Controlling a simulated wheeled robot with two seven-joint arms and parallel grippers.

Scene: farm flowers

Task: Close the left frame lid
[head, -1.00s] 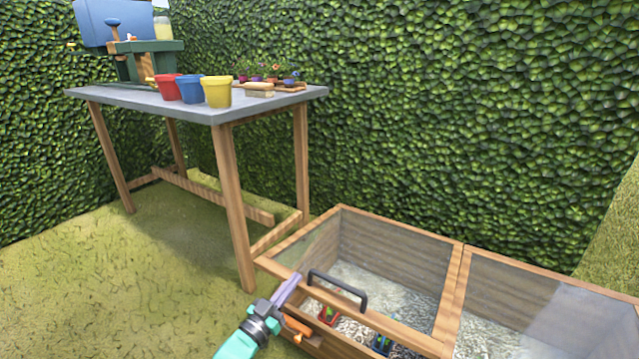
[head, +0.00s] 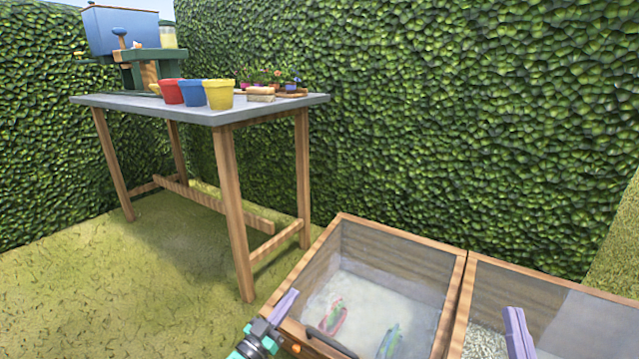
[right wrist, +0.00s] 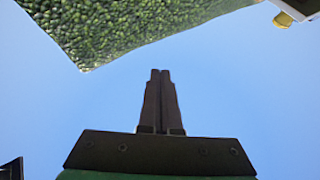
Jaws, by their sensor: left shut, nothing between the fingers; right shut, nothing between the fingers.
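The left frame lid (head: 376,284), a wood-rimmed glass pane, lies over the left half of the wooden cold frame at the bottom of the head view. It looks down flat on the frame, though its front edge is partly cut off. Its dark handle (head: 326,343) is near the bottom edge. Plants show hazily through the glass. My left gripper (head: 287,302) is shut and empty at the lid's left front corner, left of the handle; I cannot tell whether it touches. My right gripper (head: 514,322) is shut over the right half, and shut and empty in the right wrist view (right wrist: 160,78).
The right half of the cold frame (head: 545,285) adjoins the left, with gravel inside. A grey-topped table (head: 140,104) stands at the back left with red, blue (head: 192,94) and yellow pots. A hedge (head: 430,110) closes the back. Grass to the left is clear.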

